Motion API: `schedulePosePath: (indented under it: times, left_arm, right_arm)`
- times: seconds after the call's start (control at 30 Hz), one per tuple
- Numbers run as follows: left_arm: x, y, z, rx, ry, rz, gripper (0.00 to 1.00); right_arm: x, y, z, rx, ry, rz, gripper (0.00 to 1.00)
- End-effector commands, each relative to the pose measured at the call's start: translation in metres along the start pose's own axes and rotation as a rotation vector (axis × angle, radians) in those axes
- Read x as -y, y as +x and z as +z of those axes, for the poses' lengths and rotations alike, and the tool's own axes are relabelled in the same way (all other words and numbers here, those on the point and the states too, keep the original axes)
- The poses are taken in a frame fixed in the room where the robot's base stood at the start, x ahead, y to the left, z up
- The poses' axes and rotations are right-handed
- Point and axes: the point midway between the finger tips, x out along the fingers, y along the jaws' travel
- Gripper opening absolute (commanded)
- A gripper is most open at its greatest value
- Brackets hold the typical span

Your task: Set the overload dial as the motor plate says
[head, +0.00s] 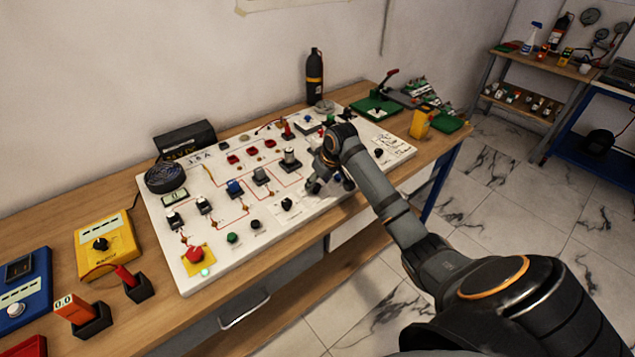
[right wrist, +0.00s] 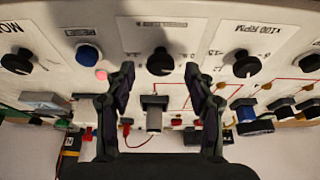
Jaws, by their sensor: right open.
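My right gripper (head: 330,187) is open over the front right part of the white panel (head: 272,222). In the right wrist view, upside down, its two fingertips (right wrist: 160,69) stand on either side of a black middle dial (right wrist: 160,62), with gaps. I cannot tell whether they touch the panel. This dial has a printed scale, too blurred to read; in the head view the gripper hides it. Another black dial (right wrist: 241,64), marked x100 RPM, also shows in the head view (head: 287,203). Lettering (head: 200,157), perhaps 18 A, is at the panel's back left. My left gripper is out of view.
A third black dial (head: 378,153) is right of my gripper. A red knob (head: 194,254) on yellow and several switches share the panel. A yellow meter (head: 106,245) stands left. A dark bottle (head: 315,76) stands behind the panel, and green boards (head: 378,106) lie at the right.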

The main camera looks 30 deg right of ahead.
Motion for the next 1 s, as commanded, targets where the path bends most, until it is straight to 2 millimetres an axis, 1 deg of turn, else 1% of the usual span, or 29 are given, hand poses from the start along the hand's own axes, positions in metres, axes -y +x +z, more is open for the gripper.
schedulePosePath:
  times: [0.03, 0.13, 0.4, 0.8, 1.0]
  left_arm:
    - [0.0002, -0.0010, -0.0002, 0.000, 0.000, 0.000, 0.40]
    - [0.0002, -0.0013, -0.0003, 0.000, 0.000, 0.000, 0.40]
    - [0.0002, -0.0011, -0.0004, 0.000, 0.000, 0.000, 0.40]
    - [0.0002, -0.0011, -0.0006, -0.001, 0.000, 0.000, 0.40]
    - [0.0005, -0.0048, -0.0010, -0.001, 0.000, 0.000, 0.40]
  right_arm:
    - [0.0007, 0.0052, -0.0004, 0.000, 0.002, -0.002, 0.54]
    - [0.0006, 0.0117, -0.0002, 0.000, 0.000, -0.001, 0.54]
    - [0.0002, 0.0136, -0.0001, -0.001, -0.001, 0.001, 0.54]
    - [0.0002, 0.0133, -0.0001, -0.001, -0.001, 0.000, 0.00]
    - [0.0005, 0.0121, -0.0005, -0.001, 0.011, 0.005, 0.00]
